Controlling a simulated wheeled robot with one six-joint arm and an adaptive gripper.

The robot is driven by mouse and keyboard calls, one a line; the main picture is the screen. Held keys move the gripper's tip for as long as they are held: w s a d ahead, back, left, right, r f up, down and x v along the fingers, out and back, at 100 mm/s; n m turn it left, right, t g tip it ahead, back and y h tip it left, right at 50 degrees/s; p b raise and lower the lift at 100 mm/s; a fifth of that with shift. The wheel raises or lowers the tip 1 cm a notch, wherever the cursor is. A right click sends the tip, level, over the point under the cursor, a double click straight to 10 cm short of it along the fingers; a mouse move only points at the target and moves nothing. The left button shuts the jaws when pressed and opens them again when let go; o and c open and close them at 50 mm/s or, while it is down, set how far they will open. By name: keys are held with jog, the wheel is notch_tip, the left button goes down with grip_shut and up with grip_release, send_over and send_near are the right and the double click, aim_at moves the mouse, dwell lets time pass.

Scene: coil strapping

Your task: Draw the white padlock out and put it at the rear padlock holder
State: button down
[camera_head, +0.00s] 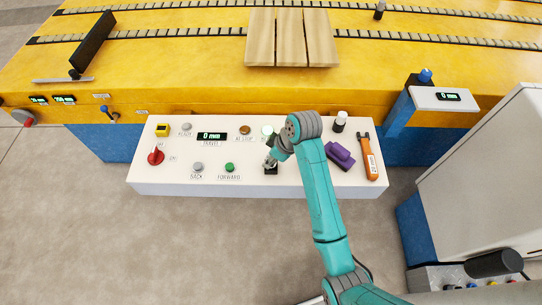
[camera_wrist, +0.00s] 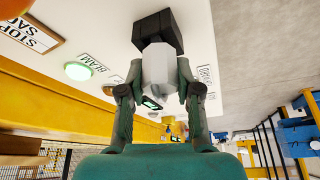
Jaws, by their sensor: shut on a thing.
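The white padlock (camera_wrist: 157,68) is a pale faceted body between my gripper's fingers (camera_wrist: 161,80) in the wrist view. Its far end meets a black block (camera_wrist: 158,28) at the white panel; I cannot tell whether it is still seated there. In the head view my gripper (camera_head: 271,161) is low over the front middle of the panel (camera_head: 215,188), at that black block (camera_head: 271,170). My gripper is shut on the padlock, which my arm mostly hides in the head view. I cannot make out a rear padlock holder for certain.
Buttons and a red switch (camera_head: 156,155) are on the left. The yellow conveyor (camera_head: 200,70) carries wooden boards (camera_head: 291,38).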

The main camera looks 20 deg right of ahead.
jog(key=shift+f, duration=0.2)
jog(key=c, duration=0.7)
grip_release()
jog(key=v, duration=0.7)
jog(key=shift+s+r, duration=0.1)
jog(key=shift+r, duration=0.05)
